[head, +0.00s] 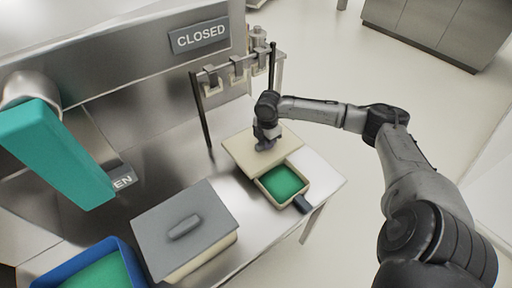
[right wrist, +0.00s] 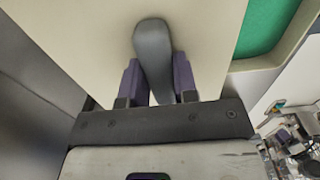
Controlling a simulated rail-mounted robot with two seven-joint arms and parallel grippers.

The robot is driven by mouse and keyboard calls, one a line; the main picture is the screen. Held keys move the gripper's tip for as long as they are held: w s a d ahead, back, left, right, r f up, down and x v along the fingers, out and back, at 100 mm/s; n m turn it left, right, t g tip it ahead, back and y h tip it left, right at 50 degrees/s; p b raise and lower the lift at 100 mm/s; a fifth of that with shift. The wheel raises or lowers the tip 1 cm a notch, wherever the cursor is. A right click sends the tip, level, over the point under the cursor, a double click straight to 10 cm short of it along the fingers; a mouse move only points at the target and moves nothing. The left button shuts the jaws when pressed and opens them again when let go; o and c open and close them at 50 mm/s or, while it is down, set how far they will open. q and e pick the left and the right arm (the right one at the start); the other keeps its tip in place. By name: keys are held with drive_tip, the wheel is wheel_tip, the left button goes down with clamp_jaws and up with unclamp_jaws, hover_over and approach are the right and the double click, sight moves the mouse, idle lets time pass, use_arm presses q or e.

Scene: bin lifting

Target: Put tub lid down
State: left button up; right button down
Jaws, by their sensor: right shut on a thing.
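My right gripper (head: 266,147) is shut on the grey handle of a cream tub lid (head: 240,152). In the right wrist view the handle (right wrist: 153,55) sits between the two purple finger pads (right wrist: 157,85), and the flat lid (right wrist: 80,40) spreads beneath. An open cream tub (head: 265,193) with green contents is at the lid's front right, and its green shows at the upper right of the wrist view (right wrist: 262,25). The lid overlaps the tub's back left side in the head view. I cannot tell whether the lid touches the table. My left gripper is not in view.
A dark rack (head: 198,110) with hanging clips stands behind the lid. Bare metal table (head: 165,178) lies left of the lid.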

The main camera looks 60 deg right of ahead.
drive_tip(key=w+f, duration=0.1)
drive_tip(key=w+d+f, duration=0.1)
drive_tip(key=w, duration=0.1)
drive_tip(key=w+d+f+b, duration=0.1)
drive_tip(key=w, duration=0.1)
drive_tip(key=shift+w+f, duration=0.2)
drive_tip(key=shift+f+b, duration=0.7)
drive_tip(key=shift+f, duration=1.35)
drive_tip(key=shift+d, duration=0.1)
drive_tip(key=c, duration=0.9)
unclamp_jaws()
